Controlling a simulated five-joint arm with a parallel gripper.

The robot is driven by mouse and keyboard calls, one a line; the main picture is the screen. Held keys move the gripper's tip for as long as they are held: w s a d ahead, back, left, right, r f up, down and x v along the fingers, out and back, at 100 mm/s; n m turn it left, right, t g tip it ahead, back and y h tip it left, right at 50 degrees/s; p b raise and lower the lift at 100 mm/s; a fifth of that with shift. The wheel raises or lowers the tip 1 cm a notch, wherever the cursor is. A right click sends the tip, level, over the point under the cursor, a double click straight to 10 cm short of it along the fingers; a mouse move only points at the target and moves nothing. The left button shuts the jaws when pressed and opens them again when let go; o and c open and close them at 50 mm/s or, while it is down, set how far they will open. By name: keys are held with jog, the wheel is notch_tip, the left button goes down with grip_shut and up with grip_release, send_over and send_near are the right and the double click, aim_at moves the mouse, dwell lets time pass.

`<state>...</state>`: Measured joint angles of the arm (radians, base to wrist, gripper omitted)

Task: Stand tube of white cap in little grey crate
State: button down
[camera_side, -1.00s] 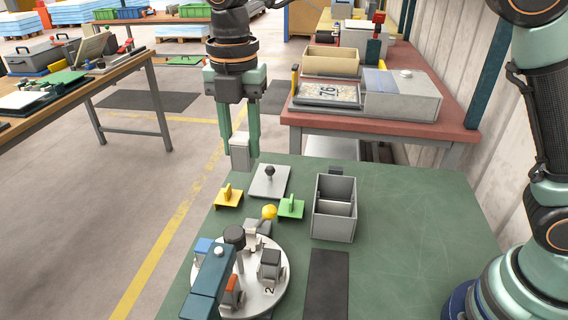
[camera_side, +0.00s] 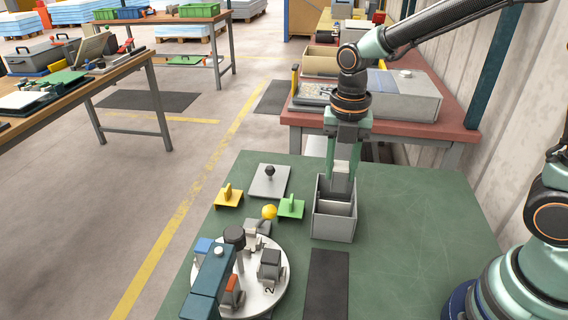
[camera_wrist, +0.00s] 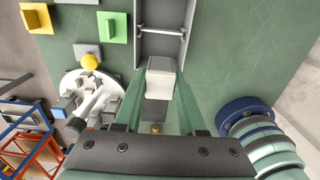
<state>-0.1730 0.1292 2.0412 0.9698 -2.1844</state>
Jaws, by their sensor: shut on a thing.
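The little grey crate (camera_side: 333,227) stands on the green table, with a divider across it. It also shows at the top of the wrist view (camera_wrist: 138,40). My gripper (camera_side: 342,188) points down over the crate, and its fingertips overlap the crate's far compartment in the side view. It is shut on the tube of white cap (camera_wrist: 160,72), whose white end and grey body lie between the fingers in the wrist view.
A green piece (camera_side: 291,207), a yellow piece (camera_side: 229,197) and a grey plate with a black knob (camera_side: 268,182) lie left of the crate. A round turntable (camera_side: 262,297) stands at the front left. A dark mat (camera_side: 327,285) lies before the crate. Table right of the crate is clear.

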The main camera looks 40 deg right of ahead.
aim_at(339, 180)
jog(key=shift+f, duration=4.2)
jog(key=shift+f, duration=1.95)
jog(key=shift+c, duration=0.8)
grip_release()
jog(key=shift+r, duration=4.5)
jog(key=shift+d+r+m, duration=0.1)
jog(key=shift+r+m, duration=0.2)
jog(key=shift+m, duration=0.1)
jog(key=s+d+r+m+t, duration=0.2)
jog(key=r+m, duration=0.4)
jog(key=m, duration=0.7)
jog(key=s+d+r+m+t, duration=0.3)
jog(key=s+d+r+m, duration=0.1)
jog(key=m, duration=0.9)
notch_tip(339, 180, up, 3)
jog(key=shift+s+f+t, duration=0.2)
jog(key=shift+s+t, duration=0.1)
jog(key=shift+s, duration=0.2)
